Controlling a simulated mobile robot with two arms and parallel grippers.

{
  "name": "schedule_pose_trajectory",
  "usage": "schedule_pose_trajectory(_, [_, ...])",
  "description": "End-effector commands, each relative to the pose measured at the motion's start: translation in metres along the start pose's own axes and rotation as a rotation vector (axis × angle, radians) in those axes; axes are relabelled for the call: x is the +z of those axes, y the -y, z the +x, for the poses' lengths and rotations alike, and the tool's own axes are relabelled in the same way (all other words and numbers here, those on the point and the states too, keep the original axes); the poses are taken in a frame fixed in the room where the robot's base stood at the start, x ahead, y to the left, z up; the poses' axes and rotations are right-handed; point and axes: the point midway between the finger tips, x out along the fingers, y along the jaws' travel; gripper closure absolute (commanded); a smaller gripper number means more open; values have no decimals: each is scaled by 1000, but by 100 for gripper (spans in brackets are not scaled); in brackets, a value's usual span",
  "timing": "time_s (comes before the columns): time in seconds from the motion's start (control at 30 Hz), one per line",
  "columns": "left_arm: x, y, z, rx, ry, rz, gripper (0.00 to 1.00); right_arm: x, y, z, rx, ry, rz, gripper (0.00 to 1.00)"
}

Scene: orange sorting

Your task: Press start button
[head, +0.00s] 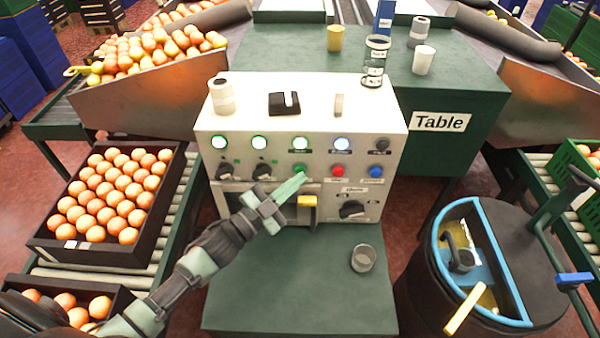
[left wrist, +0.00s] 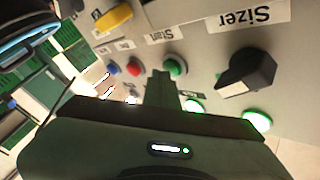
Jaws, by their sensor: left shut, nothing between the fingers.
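The start button is a green round button (head: 300,169) on the front of a white control panel (head: 235,152). In the left wrist view the green button (left wrist: 175,66) sits beside an upside-down "Start" label (left wrist: 163,36). My left gripper (head: 301,178) is shut and empty, its fingertips just below and in front of the green button. In the left wrist view the closed fingers (left wrist: 161,80) point at the button and stand close to its edge. I cannot tell whether they touch it. My right gripper is not in view.
A red button (head: 338,171) and a blue button (head: 376,172) sit to the right.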

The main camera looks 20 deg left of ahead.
Motion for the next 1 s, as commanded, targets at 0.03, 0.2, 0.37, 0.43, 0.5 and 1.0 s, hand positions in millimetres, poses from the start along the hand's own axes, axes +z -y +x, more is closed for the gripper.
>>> schedule_pose_trajectory(0.03, [1,1,1,0,0,0,100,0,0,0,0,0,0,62])
schedule_pose_trajectory(0.2, [2,2,2,-1,1,0,100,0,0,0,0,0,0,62])
schedule_pose_trajectory(0.37, [2,2,2,-1,1,0,100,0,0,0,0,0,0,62])
schedule_pose_trajectory(0.43, [2,2,2,-1,1,0,100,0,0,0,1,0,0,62])
schedule_pose_trajectory(0.5, [2,2,2,-1,1,0,100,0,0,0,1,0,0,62])
schedule_pose_trajectory(1.0, [-8,-8,-12,-1,1,0,100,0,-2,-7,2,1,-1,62])
